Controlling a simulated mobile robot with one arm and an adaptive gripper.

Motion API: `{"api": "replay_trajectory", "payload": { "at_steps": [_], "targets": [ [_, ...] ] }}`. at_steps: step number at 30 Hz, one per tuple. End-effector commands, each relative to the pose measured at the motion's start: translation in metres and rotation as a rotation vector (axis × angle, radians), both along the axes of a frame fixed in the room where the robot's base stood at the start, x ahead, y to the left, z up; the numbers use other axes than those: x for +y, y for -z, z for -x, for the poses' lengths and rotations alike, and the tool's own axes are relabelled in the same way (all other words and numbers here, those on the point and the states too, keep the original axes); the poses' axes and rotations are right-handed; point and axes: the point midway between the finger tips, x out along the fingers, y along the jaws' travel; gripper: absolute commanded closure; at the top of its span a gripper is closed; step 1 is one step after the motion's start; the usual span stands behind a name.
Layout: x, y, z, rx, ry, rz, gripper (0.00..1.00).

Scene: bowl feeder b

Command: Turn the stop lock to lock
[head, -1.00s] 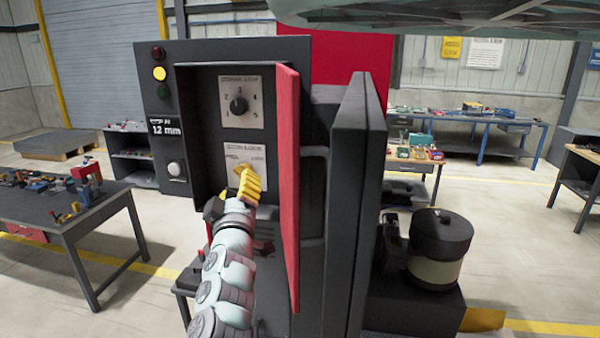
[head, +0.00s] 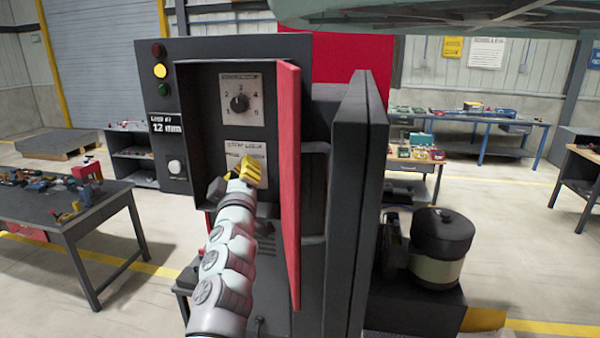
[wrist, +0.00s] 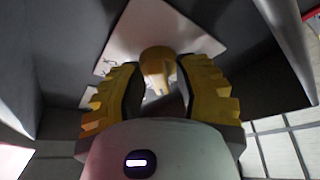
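The stop lock plate (head: 234,150) is a pale panel on the back of the open cabinet recess, below the numbered selector dial. The plate also shows in the wrist view (wrist: 190,40). The yellow stop lock knob (wrist: 157,68) stands out from the plate in the wrist view; in the head view my gripper hides it. My gripper (head: 252,170) has yellow fingers and is in front of the plate. In the wrist view its fingers (wrist: 157,88) are apart, one on each side of the knob, with small gaps visible. The knob's exact setting cannot be read.
The selector dial (head: 240,103) is above the plate. The open red door (head: 288,190) stands close on the right of my arm. The cabinet front (head: 166,140) with lamps is on the left. A cluttered workbench (head: 90,215) stands at the left.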

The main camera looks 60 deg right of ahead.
Motion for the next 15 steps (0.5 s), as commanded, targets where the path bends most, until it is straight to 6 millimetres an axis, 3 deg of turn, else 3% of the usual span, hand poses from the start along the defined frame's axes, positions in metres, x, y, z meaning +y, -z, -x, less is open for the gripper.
{"api": "replay_trajectory", "payload": {
  "at_steps": [8, 15],
  "targets": [
    [0.0001, 0.0001, -0.0002, 0.001, -0.001, 0.000, 1.00],
    [0.0003, 0.0010, -0.0006, -0.013, -0.001, -0.007, 1.00]
  ]
}}
